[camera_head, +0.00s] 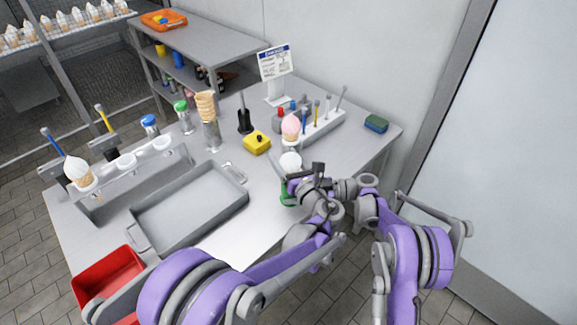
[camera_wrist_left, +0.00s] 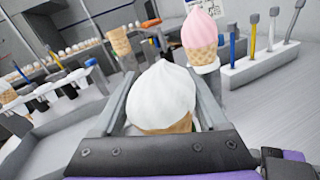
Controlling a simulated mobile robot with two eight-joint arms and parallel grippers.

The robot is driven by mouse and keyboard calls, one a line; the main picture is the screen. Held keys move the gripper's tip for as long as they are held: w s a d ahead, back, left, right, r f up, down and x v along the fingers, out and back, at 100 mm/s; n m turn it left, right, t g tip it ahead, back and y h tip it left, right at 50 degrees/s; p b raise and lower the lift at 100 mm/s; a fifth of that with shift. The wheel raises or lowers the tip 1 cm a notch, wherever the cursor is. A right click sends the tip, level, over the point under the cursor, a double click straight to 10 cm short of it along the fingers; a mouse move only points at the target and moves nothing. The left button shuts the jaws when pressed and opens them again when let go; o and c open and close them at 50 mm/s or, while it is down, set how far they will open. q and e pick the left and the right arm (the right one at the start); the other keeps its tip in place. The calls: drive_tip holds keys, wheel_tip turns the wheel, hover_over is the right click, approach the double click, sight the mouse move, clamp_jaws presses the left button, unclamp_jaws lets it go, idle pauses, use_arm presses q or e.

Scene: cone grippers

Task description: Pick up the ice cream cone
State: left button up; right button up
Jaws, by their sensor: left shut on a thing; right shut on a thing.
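A white-topped ice cream cone (camera_wrist_left: 163,97) sits between the fingers of my left gripper (camera_wrist_left: 163,85) in the left wrist view. In the head view its white top (camera_head: 290,161) shows just in front of the pink cone, and its lower part is hidden by my left gripper (camera_head: 294,175). My right gripper (camera_head: 296,195) is lower, at the table's front edge, largely hidden among the arm links. It is shut on a green thing (camera_head: 287,193), mostly covered. A pink-topped cone (camera_head: 290,127) stands upright in a holder behind; it also shows in the left wrist view (camera_wrist_left: 199,38).
A grey tray (camera_head: 190,212) lies on the table at left, with a cone rack (camera_head: 130,185) behind it. A yellow block (camera_head: 257,141), a stack of empty cones (camera_head: 206,106) and a tool rack (camera_head: 322,125) stand behind. A red bin (camera_head: 105,272) is at front left.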

use_arm(q)
wheel_tip(320, 180, up, 10)
drive_tip(key=shift+f, duration=0.2)
drive_tip(key=shift+r, duration=0.4)
use_arm(e)
drive_tip(key=shift+r, duration=0.25)
drive_tip(key=r+p, duration=0.2)
drive_tip(key=r, duration=0.1)
drive_tip(key=w+r+p, duration=0.1)
drive_tip(key=r+p, duration=0.1)
drive_tip(key=shift+w+a+r+p, duration=0.15)
drive_tip(key=shift+w+r+p, duration=0.05)
drive_tip(key=shift+r+p, duration=0.2)
use_arm(q)
drive_tip(key=r, duration=0.5)
drive_tip(key=shift+w+r, duration=0.35)
drive_tip(key=shift+w, duration=0.05)
use_arm(e)
drive_tip(key=shift+f, duration=0.1)
drive_tip(key=shift+s, duration=0.1)
drive_tip(key=o, duration=1)
drive_tip(key=shift+o, duration=0.2)
drive_tip(key=shift+d, duration=0.2)
